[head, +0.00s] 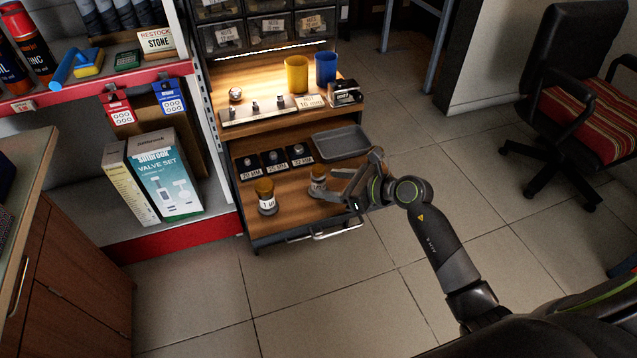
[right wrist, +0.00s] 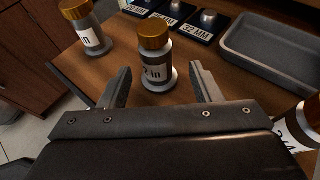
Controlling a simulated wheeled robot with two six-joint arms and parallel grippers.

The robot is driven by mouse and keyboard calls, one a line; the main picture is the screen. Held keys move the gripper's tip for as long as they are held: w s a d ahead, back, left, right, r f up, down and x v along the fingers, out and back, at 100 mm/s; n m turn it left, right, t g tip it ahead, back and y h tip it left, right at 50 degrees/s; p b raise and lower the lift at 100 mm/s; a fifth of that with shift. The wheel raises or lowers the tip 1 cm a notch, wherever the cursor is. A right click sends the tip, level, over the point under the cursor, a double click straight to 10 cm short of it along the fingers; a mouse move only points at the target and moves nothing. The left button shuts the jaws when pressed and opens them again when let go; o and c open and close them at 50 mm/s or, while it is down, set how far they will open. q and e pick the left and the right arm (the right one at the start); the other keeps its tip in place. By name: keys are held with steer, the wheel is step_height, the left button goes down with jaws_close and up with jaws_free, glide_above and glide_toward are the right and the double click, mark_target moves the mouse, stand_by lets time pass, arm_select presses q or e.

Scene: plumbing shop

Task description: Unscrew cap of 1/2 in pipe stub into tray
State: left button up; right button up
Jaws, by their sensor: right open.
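A pipe stub (right wrist: 155,68) with an orange-brown cap (right wrist: 154,34) stands upright on the wooden shelf; its label ends in "in", the number hard to read. It also shows in the head view (head: 318,174). My right gripper (right wrist: 159,72) is open, its fingers apart on either side of this stub, near its lower body; I cannot tell whether they touch it. A second capped stub (head: 265,195), apparently labelled 1 in, stands to the left. A third stub (right wrist: 300,125), label partly cut off, is at the wrist view's right edge. The grey tray (head: 342,143) looks empty. My left gripper is not in view.
Dark blocks with metal fittings (head: 273,160), marked in MM, lie behind the stubs, left of the tray. An upper shelf holds a yellow cup (head: 296,75) and a blue cup (head: 325,68). A metal handle (head: 325,233) sits at the front edge. The floor in front is clear.

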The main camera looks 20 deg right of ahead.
mark_target(318, 181)
steer(key=x, duration=0.4)
steer(key=shift+w+a+r, duration=0.1)
steer(key=shift+a+r, duration=0.05)
steer(key=shift+a, duration=0.1)
steer(key=shift+r, duration=0.1)
jaws_close()
